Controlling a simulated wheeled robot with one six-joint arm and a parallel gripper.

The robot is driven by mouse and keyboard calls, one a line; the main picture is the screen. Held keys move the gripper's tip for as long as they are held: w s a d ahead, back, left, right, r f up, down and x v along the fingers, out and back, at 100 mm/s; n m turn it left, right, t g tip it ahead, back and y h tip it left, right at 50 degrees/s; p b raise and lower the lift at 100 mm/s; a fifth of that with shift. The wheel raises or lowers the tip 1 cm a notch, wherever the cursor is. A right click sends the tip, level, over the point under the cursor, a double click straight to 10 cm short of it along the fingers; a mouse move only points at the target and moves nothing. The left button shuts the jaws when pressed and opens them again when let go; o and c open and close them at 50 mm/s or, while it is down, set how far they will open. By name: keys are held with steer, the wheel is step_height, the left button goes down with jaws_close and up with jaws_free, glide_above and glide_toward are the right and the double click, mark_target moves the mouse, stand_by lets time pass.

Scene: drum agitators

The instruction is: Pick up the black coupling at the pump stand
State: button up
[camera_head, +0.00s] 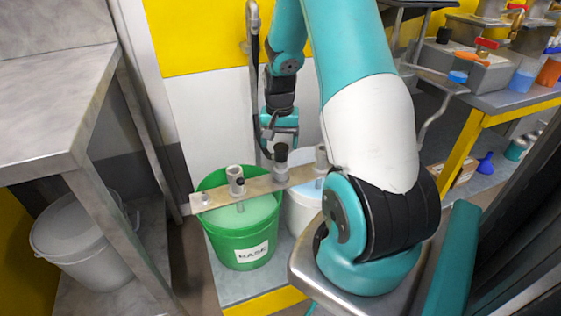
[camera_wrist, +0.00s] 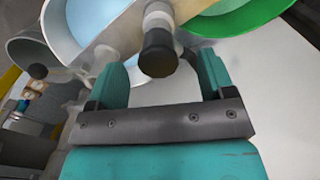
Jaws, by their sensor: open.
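The black coupling (camera_head: 281,153) caps a grey post on the metal bar (camera_head: 258,187) that lies across the buckets. In the wrist view the coupling (camera_wrist: 158,52) shows as a dark round knob on a pale post. My gripper (camera_head: 280,143) is open, just above and behind the coupling in the head view. In the wrist view its two teal fingers (camera_wrist: 160,62) stand one on each side of the coupling, with a gap on both sides. I cannot tell the exact depth between them.
A green labelled bucket (camera_head: 242,222) with pale liquid and a white bucket (camera_head: 303,210) stand under the bar. Other grey posts (camera_head: 235,181) rise from it. A metal table (camera_head: 60,110) is at left, a cluttered bench (camera_head: 500,95) at right.

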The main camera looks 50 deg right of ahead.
mark_target(281, 146)
steer(key=f, duration=0.3)
steer(key=f+b, duration=0.1)
steer(key=shift+d+f, duration=0.35)
steer(key=shift+f, duration=0.05)
steer(key=shift+c, duration=0.2)
steer(key=shift+w, duration=0.1)
steer(key=c, duration=1.2)
steer(key=shift+r, duration=0.2)
step_height(281, 146, up, 20)
steer(key=p, duration=0.4)
steer(key=shift+f, duration=0.15)
steer(key=shift+p, duration=0.3)
